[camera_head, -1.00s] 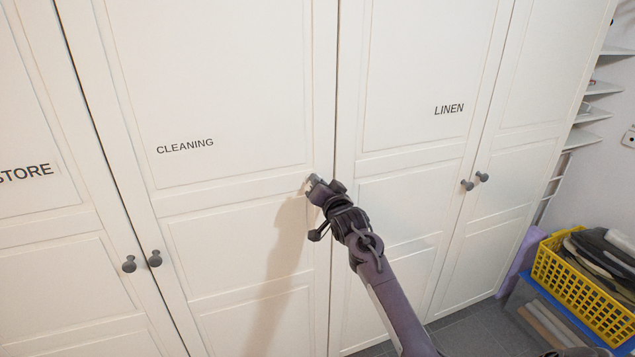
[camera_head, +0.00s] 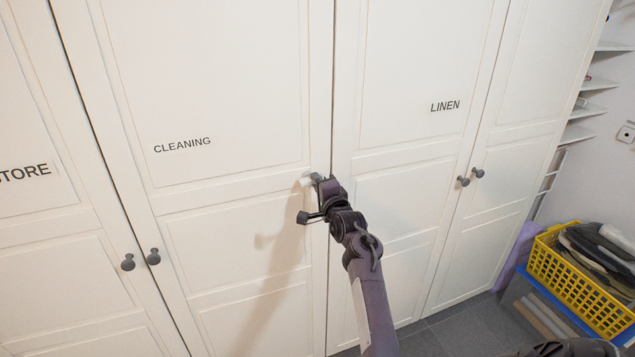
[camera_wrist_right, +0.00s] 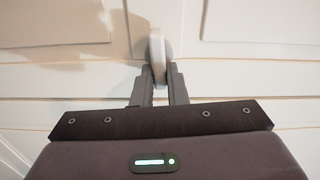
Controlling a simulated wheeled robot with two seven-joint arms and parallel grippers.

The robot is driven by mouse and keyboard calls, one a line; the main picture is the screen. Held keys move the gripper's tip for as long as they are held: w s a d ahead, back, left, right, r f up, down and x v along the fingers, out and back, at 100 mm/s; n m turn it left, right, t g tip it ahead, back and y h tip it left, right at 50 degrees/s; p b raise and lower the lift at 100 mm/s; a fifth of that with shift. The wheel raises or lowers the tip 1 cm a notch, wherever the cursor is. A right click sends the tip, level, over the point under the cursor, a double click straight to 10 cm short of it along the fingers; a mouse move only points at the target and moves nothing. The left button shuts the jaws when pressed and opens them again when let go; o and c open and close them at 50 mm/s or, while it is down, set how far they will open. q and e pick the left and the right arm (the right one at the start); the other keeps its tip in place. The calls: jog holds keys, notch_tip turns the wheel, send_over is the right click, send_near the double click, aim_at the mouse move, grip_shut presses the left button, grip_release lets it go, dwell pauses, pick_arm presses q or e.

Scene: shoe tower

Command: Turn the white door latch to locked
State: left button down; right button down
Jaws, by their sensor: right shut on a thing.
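The white door latch (camera_wrist_right: 157,46) shows in the right wrist view as a rounded light-grey and white piece on the white door. My right gripper (camera_wrist_right: 159,78) is shut on it, one finger on each side of its lower part. In the head view my right gripper (camera_head: 318,181) is at the edge of the door marked CLEANING, by the gap to the LINEN door. There the latch is mostly hidden by the gripper. Whether it stands at locked cannot be read. My left gripper is not in view.
White cupboard doors (camera_head: 240,80) fill most of the head view, with dark round knobs (camera_head: 153,257) at left and more knobs (camera_head: 463,181) at right. A yellow basket (camera_head: 571,286) of folded things stands at lower right, near wall shelves (camera_head: 590,110).

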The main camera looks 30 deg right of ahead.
jog(key=shift+m, duration=0.6)
jog(key=c, duration=1.4)
grip_release()
jog(key=shift+f, duration=0.1)
jog(key=shift+c, duration=0.2)
jog(key=shift+s, duration=0.1)
jog(key=b+v, duration=0.2)
jog(key=v, duration=0.5)
jog(key=shift+s, duration=0.3)
jog(key=shift+a, duration=0.1)
